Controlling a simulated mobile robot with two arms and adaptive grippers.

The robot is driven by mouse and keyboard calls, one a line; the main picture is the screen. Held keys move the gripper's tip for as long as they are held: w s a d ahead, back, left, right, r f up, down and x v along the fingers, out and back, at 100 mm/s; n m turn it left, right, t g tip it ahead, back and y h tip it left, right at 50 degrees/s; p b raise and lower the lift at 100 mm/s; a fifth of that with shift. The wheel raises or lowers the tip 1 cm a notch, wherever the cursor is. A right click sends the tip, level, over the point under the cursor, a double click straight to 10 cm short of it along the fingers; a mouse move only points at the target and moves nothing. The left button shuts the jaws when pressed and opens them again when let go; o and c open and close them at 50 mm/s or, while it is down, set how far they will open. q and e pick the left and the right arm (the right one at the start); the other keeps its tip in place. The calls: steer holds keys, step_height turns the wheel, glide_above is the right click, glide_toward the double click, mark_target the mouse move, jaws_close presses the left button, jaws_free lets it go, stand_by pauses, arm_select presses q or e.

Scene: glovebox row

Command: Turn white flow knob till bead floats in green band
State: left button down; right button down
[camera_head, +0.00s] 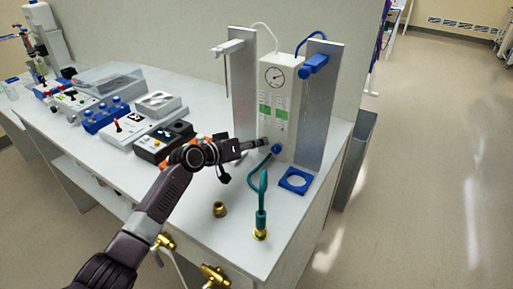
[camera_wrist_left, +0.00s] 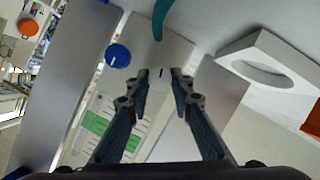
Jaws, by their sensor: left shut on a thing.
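The white flow knob (camera_wrist_left: 160,73) shows in the left wrist view with a short dark mark on its face. My left gripper (camera_wrist_left: 160,75) is shut on it, one fingertip on each side. In the head view my left gripper (camera_head: 264,143) is at the lower front of the white gauge panel (camera_head: 281,80) and hides the knob. Green bands show on the panel in the head view (camera_head: 264,110) and in the left wrist view (camera_wrist_left: 97,122). The bead is too small to make out. My right gripper is not in view.
A blue knob (camera_head: 277,149) sits beside the white one. A teal hose (camera_head: 262,180) curves down to a brass fitting (camera_head: 261,233). A blue square ring (camera_head: 294,181) and a brass piece (camera_head: 219,209) lie on the bench. Metal plates flank the panel. Several instruments stand left.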

arm_select(q)
steer(key=shift+f, duration=0.1)
stand_by(0.4)
steer(key=c, duration=1.7)
jaws_free()
steer(key=shift+c, duration=0.2)
steer(key=shift+a, duration=0.1)
steer(key=v, duration=1.2)
